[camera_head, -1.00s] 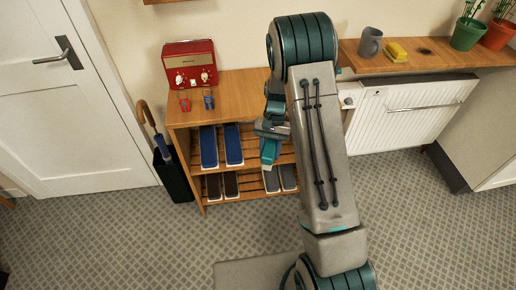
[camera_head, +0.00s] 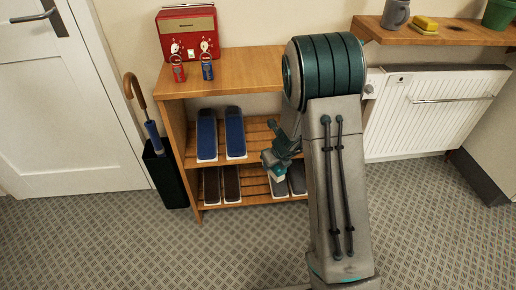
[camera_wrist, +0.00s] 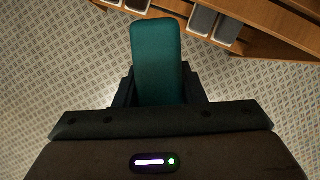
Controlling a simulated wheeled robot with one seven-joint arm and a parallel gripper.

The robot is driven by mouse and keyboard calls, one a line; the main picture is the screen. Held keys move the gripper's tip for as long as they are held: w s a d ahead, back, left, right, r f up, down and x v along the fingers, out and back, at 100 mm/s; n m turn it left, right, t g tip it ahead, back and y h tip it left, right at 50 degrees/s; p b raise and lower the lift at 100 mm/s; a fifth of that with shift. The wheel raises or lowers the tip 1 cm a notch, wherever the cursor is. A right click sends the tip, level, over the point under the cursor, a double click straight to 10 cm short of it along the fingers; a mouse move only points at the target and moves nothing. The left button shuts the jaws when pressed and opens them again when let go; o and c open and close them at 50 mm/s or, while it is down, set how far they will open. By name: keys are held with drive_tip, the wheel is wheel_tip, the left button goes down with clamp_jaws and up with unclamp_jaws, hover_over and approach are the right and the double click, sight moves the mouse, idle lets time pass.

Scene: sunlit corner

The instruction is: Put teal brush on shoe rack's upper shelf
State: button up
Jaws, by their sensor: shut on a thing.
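My gripper (camera_head: 277,165) is shut on the teal brush (camera_wrist: 158,60). In the wrist view the brush points away from the jaws, over the floor and apart from the rack. In the head view the gripper is in front of the rack's right part, and the brush is mostly hidden by the gripper. The wooden shoe rack (camera_head: 176,135) has an upper shelf (camera_head: 259,138) and a lower one. Two blue-topped shoe-like items (camera_head: 207,135) stand on the left of the upper shelf. Bare slats show to their right, partly hidden by my arm.
A red radio (camera_head: 188,35) and two key rings (camera_head: 207,68) are on the rack's top. An umbrella stand (camera_head: 166,175) is left of the rack, and a white radiator (camera_head: 437,110) is right. The front floor is clear.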

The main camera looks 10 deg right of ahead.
drive_tip(key=f+m+b, duration=0.1)
drive_tip(key=f+m+h, duration=0.1)
drive_tip(key=f+m, duration=0.1)
drive_tip(key=shift+w+d+b, duration=0.1)
drive_tip(key=shift+d+b, duration=0.3)
drive_tip(key=shift+d+f+m+h+b, duration=0.3)
drive_tip(key=shift+m+h+b, duration=0.1)
drive_tip(key=shift+m, duration=0.3)
drive_tip(key=shift+w, duration=0.15)
drive_tip(key=w+b, duration=0.1)
drive_tip(key=w, duration=1.6)
drive_tip(key=shift+w+d, duration=0.1)
drive_tip(key=shift+w, duration=0.2)
wheel_tip(320, 180, down, 4)
drive_tip(key=shift+w+r+b, duration=0.1)
drive_tip(key=shift+r+b, duration=0.1)
drive_tip(key=shift+b, duration=0.8)
drive_tip(key=shift+r, duration=0.1)
drive_tip(key=o, duration=1)
drive_tip(key=shift+c, duration=0.2)
